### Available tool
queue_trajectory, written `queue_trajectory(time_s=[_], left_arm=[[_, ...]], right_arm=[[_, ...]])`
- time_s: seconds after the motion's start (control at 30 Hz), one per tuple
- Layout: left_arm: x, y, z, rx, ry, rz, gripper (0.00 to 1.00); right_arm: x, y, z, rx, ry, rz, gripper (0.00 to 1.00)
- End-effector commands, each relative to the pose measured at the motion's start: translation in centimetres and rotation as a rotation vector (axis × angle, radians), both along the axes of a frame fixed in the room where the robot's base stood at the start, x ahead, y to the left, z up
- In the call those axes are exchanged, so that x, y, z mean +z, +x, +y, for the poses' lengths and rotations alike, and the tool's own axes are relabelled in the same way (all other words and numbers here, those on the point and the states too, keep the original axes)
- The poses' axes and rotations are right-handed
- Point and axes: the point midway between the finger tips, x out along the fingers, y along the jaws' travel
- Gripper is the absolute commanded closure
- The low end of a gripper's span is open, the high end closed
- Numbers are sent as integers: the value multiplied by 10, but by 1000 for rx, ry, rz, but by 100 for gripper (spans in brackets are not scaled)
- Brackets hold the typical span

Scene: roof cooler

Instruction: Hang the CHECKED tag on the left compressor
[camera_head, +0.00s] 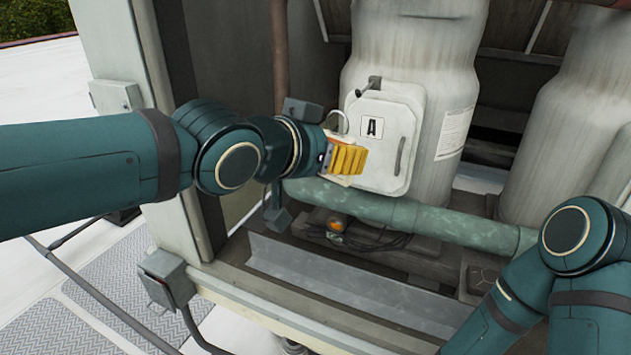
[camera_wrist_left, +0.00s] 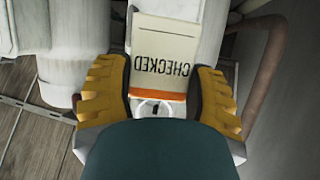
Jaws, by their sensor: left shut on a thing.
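The left compressor (camera_head: 455,85) is a tall, pale, stained cylinder at the upper middle of the head view. A white box (camera_head: 398,150) on its front bears a black letter A. A short grey peg (camera_head: 369,86) sticks out at the box's top left corner. My left gripper (camera_head: 346,158), with yellow fingers, is shut on the CHECKED tag in front of the box's left side, below the peg. In the left wrist view the cream tag (camera_wrist_left: 164,60) with an orange band sits between the fingers, its lettering upside down. Its white loop also shows in the head view. My right gripper is out of view.
A second compressor (camera_head: 575,110) stands at the right. A green pipe (camera_head: 440,220) crosses below the white box, with a metal channel (camera_head: 330,287) in front. A cabinet post (camera_head: 128,80) stands at the left, near my left arm. A thin brown pipe (camera_head: 279,50) runs vertically behind my gripper.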

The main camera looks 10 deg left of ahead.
Motion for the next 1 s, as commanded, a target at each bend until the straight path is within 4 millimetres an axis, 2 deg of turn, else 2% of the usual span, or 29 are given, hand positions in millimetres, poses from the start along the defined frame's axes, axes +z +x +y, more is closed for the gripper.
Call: queue_trajectory(time_s=[0.1,0.33,1.0], left_arm=[[20,-13,-4,-4,-11,-4,77],[32,-20,-4,-2,-18,0,77],[29,11,-15,-1,-17,1,77]], right_arm=[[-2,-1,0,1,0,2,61],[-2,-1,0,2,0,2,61],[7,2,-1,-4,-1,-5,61]])
